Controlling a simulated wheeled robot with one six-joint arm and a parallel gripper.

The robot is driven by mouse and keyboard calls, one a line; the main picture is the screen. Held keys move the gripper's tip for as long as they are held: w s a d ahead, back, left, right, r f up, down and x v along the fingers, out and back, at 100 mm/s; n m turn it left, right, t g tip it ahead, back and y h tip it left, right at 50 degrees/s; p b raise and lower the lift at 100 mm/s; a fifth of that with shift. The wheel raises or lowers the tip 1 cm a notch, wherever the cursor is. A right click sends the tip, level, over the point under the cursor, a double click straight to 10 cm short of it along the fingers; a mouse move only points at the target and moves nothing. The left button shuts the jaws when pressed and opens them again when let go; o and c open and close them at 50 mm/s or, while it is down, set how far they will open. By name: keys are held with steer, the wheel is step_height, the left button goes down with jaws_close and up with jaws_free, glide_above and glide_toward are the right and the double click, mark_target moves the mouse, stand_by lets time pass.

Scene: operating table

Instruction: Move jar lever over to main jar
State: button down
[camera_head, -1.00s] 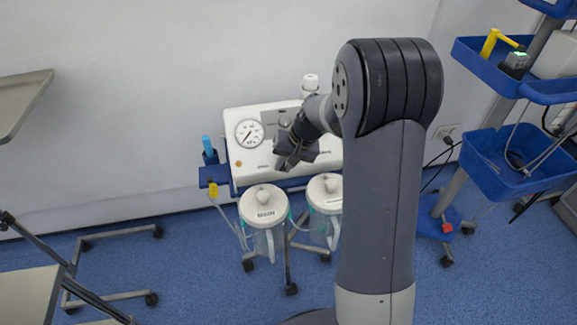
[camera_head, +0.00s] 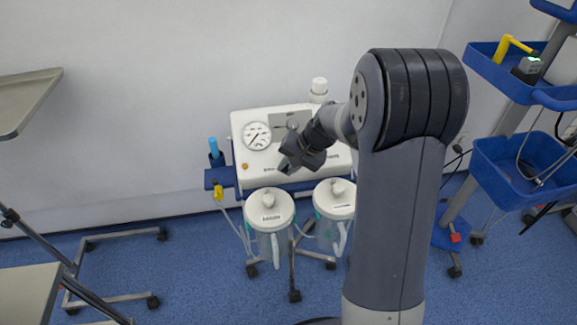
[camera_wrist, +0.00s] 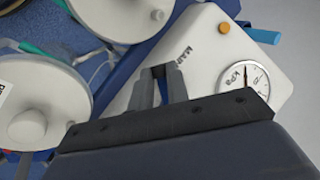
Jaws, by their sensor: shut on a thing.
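My gripper (camera_head: 287,165) is at the lower front of the white suction unit (camera_head: 247,171), right of its round gauge. In the wrist view its two fingers (camera_wrist: 160,80) are close together, shut on a small dark piece that I take to be the jar lever (camera_wrist: 158,71). Most of the lever is hidden by the fingers. Two clear jars with white lids hang below the unit, a left jar (camera_head: 269,207) and a right jar (camera_head: 335,199). Their lid labels are too small to read surely.
The gauge (camera_head: 257,136) and an orange button (camera_head: 245,167) are on the unit's left. A blue-capped item (camera_head: 214,148) stands in a holder beside it. Blue trays (camera_head: 500,165) on a stand are at right. A grey table (camera_head: 28,100) is at left. The wall is close behind.

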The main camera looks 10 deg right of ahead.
steer(key=c, duration=1.4)
jaws_free()
steer(key=shift+o, duration=0.2)
steer(key=p+v, duration=0.1)
steer(key=v, duration=1)
steer(key=shift+f, duration=0.15)
steer(key=x, duration=1)
steer(key=shift+w+a+f+b, duration=0.1)
steer(key=shift+a+f+b, duration=0.05)
steer(key=shift+f+b, duration=0.2)
